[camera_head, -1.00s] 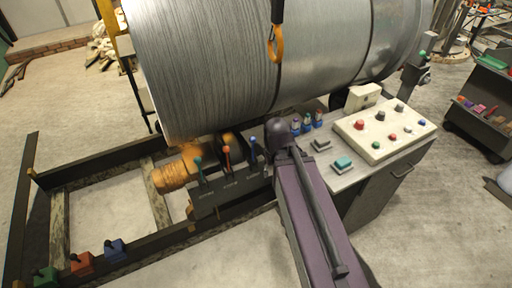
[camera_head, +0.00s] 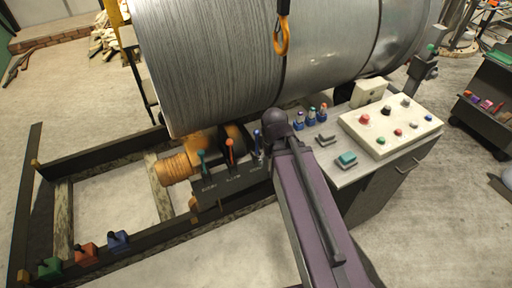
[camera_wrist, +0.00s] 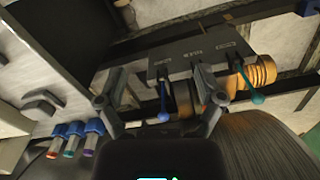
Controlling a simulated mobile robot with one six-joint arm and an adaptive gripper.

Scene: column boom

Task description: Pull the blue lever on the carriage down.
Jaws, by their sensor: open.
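The carriage (camera_head: 232,184) is a dark box with a row of three levers. The blue lever (camera_head: 257,138) stands at its right end in the head view, close to the dark end of my arm. The red lever (camera_head: 230,150) and teal lever (camera_head: 203,160) stand to its left. In the wrist view the blue lever (camera_wrist: 163,117) shows between the two fingers of my gripper (camera_wrist: 160,73), which is open and empty. The right finger partly covers the red lever there. I cannot tell whether a finger touches the blue lever. The teal lever (camera_wrist: 257,98) stands clear to the right.
A cabinet with a button panel (camera_head: 392,127) stands close on the right. Small blue holders (camera_head: 310,117) sit between. A dark frame rail (camera_head: 150,245) runs below.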

